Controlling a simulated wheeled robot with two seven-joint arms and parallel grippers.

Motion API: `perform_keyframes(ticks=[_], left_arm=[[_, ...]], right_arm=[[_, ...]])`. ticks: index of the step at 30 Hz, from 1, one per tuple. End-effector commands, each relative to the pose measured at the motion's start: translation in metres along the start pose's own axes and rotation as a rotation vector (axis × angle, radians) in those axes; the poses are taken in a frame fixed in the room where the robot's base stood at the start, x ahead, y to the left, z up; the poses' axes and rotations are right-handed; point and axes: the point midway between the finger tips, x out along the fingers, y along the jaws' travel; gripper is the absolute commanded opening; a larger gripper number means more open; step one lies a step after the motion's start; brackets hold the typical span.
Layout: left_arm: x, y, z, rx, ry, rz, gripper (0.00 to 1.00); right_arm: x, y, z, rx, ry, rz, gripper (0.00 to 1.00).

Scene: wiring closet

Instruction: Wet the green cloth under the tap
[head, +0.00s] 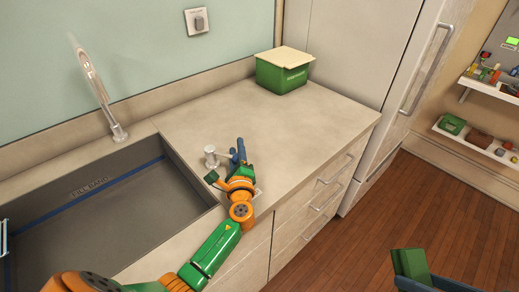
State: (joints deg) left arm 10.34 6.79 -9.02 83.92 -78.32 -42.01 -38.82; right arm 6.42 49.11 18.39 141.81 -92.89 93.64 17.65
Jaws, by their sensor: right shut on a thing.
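The tap (97,90) has a tall silver spout rising behind the sink (95,215) at left. No water stream is visible. A small silver post with a side lever (211,156) stands on the counter right of the sink. My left gripper (238,155) has its dark blue fingers at the lever's free end; whether they grip it cannot be made out. At the bottom right, my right gripper (430,282) is partly cut off by the frame. Its blue finger meets a green folded piece, which appears to be the green cloth (409,264), held away from the sink.
A green box with a pale lid (282,72) stands at the back of the counter (320,118). Drawers with bar handles (328,178) face the wooden floor (425,205). A tall cabinet and shelves with small items (490,85) are at right. The counter's middle is clear.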

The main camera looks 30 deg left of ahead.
Motion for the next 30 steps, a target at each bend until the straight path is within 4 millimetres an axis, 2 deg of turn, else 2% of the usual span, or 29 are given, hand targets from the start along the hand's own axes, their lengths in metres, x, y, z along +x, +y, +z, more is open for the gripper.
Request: perform_keyframes(ticks=[1,3,30], left_arm=[[-0.0001,0.0004,-0.0001,0.000,0.000,0.001,0.15],[-0.0001,0.0004,-0.0001,0.000,0.000,0.001,0.00],[-0.0004,0.0010,-0.0004,0.001,0.001,0.002,0.00]], right_arm=[[0.0000,0.0000,0.0000,0.000,0.000,0.000,0.17],[0.0000,0.0000,0.0000,0.000,0.000,0.000,0.17],[0.0001,0.0000,0.0000,0.000,0.000,0.000,0.17]])
